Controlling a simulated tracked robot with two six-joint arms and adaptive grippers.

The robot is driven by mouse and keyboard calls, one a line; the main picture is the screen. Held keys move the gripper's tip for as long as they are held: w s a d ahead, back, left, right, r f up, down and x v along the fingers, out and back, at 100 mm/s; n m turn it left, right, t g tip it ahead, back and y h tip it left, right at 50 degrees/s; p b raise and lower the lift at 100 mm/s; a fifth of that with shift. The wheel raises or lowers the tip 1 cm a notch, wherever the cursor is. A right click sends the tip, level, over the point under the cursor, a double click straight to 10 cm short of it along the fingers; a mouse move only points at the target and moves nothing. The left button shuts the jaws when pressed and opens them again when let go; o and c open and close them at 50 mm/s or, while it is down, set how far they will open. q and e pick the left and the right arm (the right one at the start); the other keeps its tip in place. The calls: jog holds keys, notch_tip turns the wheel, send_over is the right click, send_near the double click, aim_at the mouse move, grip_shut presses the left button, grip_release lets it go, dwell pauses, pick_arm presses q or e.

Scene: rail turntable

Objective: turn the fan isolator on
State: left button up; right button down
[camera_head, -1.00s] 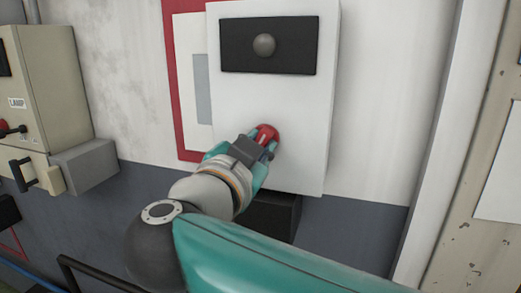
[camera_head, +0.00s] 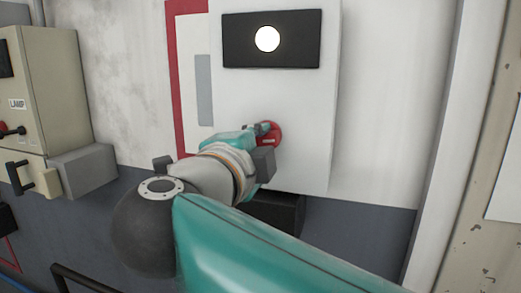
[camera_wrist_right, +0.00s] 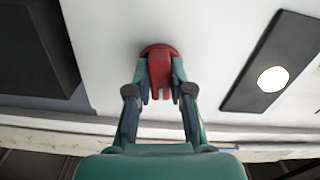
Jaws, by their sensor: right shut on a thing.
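The fan isolator is a white box (camera_head: 308,120) on the wall with a red rotary knob (camera_head: 274,139) low on its front. Above the knob, a black panel (camera_head: 236,40) carries a round lamp (camera_head: 267,39) that is lit white. My right gripper (camera_head: 266,140) is at the knob, partly hiding it. In the right wrist view, the two fingers of my right gripper (camera_wrist_right: 160,85) are shut on the red knob (camera_wrist_right: 159,72), one on each side. The lit lamp (camera_wrist_right: 272,79) shows there too. My left gripper is not in view.
A beige box labelled LAMP (camera_head: 50,85) with a dark handle is on the wall at the left. A grey block (camera_head: 85,170) is beside it. A black box (camera_head: 278,213) is under the white box. A light vertical post (camera_head: 450,140) stands at the right.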

jog(key=shift+f+m+b, duration=0.25)
jog(key=shift+m+b, duration=0.05)
jog(key=shift+m, duration=0.5)
jog(key=c, duration=1)
grip_release()
jog(key=shift+d+r, duration=0.1)
jog(key=shift+c, duration=0.2)
jog(key=shift+s+a+r, duration=0.1)
jog(key=shift+s+a, duration=0.15)
jog(key=shift+s, duration=0.3)
jog(key=v, duration=1)
jog(key=shift+s, duration=0.4)
jog(key=shift+a, duration=0.1)
